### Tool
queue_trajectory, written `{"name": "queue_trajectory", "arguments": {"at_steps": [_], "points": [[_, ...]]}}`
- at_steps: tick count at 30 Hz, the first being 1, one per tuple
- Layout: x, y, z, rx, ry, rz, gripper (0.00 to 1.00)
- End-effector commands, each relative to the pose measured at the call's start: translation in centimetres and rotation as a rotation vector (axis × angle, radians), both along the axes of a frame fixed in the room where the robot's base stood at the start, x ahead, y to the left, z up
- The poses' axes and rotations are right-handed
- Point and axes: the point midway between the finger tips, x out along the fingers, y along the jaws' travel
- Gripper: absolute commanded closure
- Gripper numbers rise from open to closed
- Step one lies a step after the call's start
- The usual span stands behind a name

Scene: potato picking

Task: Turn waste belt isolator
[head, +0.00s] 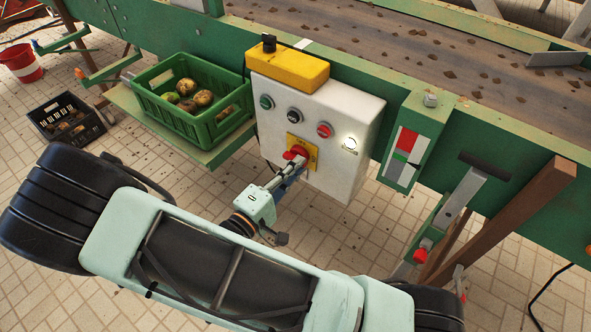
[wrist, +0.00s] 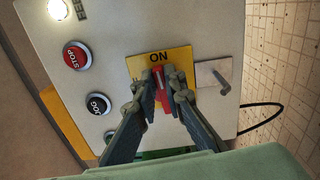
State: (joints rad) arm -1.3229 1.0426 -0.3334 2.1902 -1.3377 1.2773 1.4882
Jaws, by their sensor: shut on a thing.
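The isolator is a red handle (head: 297,152) on a yellow plate (head: 307,165), low on the white control box (head: 343,105). In the wrist view the red handle (wrist: 161,86) lies between my fingers, and the yellow plate (wrist: 178,57) shows the word ON. My gripper (head: 284,170) reaches up to the handle from below. In the wrist view my gripper (wrist: 162,92) is shut on the handle with a finger on either side. The fingers hide part of the handle and the lower part of the plate.
The box carries a red STOP button (wrist: 76,55), a black JOG button (wrist: 98,103) and a lit white lamp (wrist: 57,9). A metal tab (wrist: 213,76) sits beside the plate. A green crate of potatoes (head: 205,130) stands left of the box. The conveyor (head: 400,35) runs behind.

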Motion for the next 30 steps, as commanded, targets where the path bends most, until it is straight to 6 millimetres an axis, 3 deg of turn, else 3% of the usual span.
{"name": "queue_trajectory", "arguments": {"at_steps": [23,24,27,30], "points": [[-0.05,0.10,-0.26,0.078,-0.057,0.002,1.00],[-0.05,0.10,-0.26,0.078,-0.057,0.002,0.86],[-0.04,0.08,-0.24,0.077,-0.057,0.001,0.75],[-0.03,0.06,-0.22,0.076,-0.057,0.001,0.72]]}}
